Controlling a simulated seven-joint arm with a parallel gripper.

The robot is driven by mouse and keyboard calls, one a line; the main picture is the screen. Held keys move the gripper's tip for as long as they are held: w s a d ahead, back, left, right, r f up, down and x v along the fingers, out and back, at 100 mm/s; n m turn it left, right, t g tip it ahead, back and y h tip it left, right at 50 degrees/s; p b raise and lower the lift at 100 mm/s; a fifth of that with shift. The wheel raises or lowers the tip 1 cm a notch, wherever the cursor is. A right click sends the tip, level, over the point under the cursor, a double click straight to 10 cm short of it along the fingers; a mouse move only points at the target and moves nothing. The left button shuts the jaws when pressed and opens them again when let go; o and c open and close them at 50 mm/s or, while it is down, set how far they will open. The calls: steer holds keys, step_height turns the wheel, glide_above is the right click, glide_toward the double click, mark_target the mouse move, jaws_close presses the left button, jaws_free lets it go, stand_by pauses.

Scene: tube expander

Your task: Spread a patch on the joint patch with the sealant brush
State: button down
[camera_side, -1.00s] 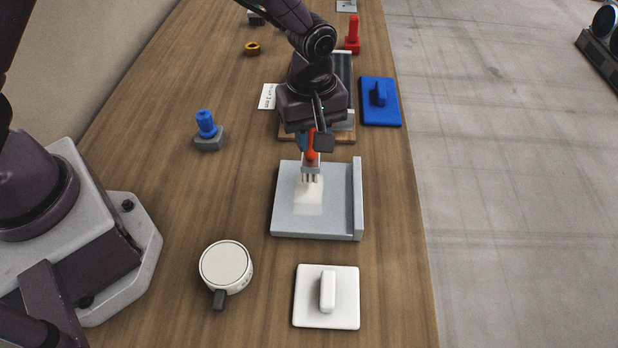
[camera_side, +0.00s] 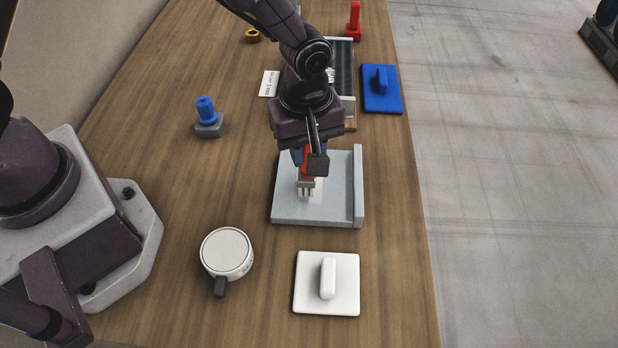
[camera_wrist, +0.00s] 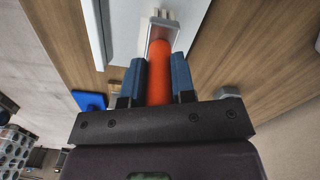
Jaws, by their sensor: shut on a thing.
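My gripper (camera_side: 304,156) is shut on the sealant brush (camera_side: 306,183), which has a red-orange handle, a grey ferrule and pale bristles. In the wrist view the brush handle (camera_wrist: 160,75) sits between the blue fingers, with the bristles at the far end. The bristles are low over the middle of the light grey plate (camera_side: 338,208), which has a raised wall on its right. A pale patch (camera_side: 318,187) on the plate shows beside the brush; most of it is hidden. I cannot tell whether the bristles touch it.
A round white pot with a dark handle (camera_side: 227,252) and a white block with a grip (camera_side: 327,283) stand in front. A blue knobbed piece (camera_side: 207,118) is at left. A blue block (camera_side: 382,90) is behind right, near the table edge. Wood between them is clear.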

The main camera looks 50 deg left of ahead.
steer(key=shift+f, duration=0.4)
steer(key=shift+f, duration=0.25)
steer(key=shift+s+d, duration=0.5)
steer(key=shift+r, duration=1.15)
steer(key=c, duration=1.7)
jaws_free()
jaws_close()
steer(key=shift+w+d+f, duration=0.2)
steer(key=shift+f, duration=0.2)
steer(key=shift+r, duration=0.1)
